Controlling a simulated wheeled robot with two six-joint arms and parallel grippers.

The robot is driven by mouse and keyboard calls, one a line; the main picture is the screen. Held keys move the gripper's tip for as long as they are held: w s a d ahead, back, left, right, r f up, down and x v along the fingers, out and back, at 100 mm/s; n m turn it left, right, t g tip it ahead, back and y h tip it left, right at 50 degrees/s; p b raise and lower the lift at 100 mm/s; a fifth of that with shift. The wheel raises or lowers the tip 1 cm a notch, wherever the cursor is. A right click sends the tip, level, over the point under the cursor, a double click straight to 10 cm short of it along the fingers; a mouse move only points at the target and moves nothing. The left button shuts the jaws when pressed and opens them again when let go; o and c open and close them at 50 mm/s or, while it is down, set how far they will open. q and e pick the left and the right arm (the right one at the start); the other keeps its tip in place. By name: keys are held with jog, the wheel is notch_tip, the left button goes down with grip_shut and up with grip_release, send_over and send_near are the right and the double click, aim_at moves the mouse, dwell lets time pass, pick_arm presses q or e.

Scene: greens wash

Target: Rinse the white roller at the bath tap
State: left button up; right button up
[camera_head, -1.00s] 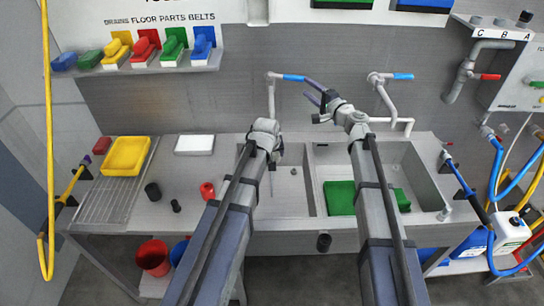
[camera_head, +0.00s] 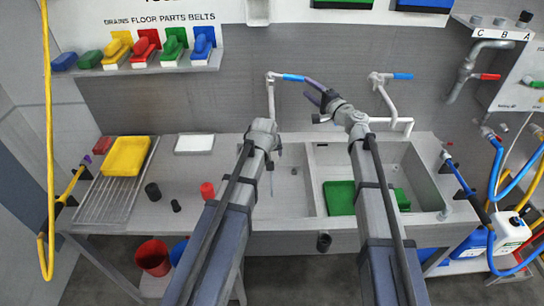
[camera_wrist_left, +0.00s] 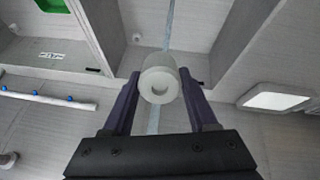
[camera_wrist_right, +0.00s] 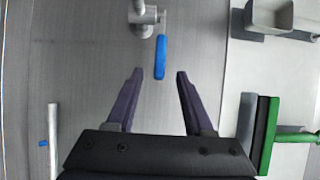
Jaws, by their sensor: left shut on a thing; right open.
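The white roller (camera_wrist_left: 160,80), a short cylinder with a hole in its end, is clamped between the fingers of my left gripper (camera_wrist_left: 159,92). In the head view my left wrist (camera_head: 264,135) is over the left sink basin, below the left tap (camera_head: 271,95), and hides the roller. A pale blue strip (camera_wrist_left: 170,25) runs behind the roller; I cannot tell whether it is water. My right gripper (camera_head: 315,92) is open and empty, just right of that tap's blue lever (camera_head: 293,77). In the right wrist view the lever (camera_wrist_right: 160,57) lies ahead, between the finger lines.
The right basin holds a green block (camera_head: 340,198). A second tap (camera_head: 383,90) with a blue lever is right of my right gripper. A yellow tray (camera_head: 127,156), a white tray (camera_head: 194,144) and a red cup (camera_head: 207,190) stand on the left counter.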

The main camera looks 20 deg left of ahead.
jog(key=shift+d+f, duration=0.15)
jog(key=shift+f, duration=0.05)
jog(key=shift+c, duration=1.4)
jog(key=d+f+h, duration=0.1)
jog(key=w+d+f+n+h, duration=0.1)
jog(key=d+f+h, duration=0.1)
jog(key=shift+d+f+n+t, duration=0.1)
jog(key=shift+n+t, duration=0.2)
jog(key=c, duration=0.5)
jog(key=d+h, duration=0.1)
jog(key=d+n+h, duration=0.1)
jog(key=w+d+f+h, duration=0.1)
jog(key=shift+d+n+t, duration=0.25)
jog(key=shift+n+t, duration=0.05)
jog(key=shift+t, duration=0.1)
grip_shut()
jog(key=s+d+r+n+t+h, duration=0.2)
jog(key=d+r+n+t, duration=0.45)
jog(key=n, duration=0.65)
jog(key=s+a+f+n+g+y, duration=0.2)
jog(key=s+a+n+g+y, duration=0.6)
jog(key=n, duration=1.1)
jog(key=s+a, duration=0.1)
jog(key=a, duration=0.2)
jog(key=shift+n, duration=0.4)
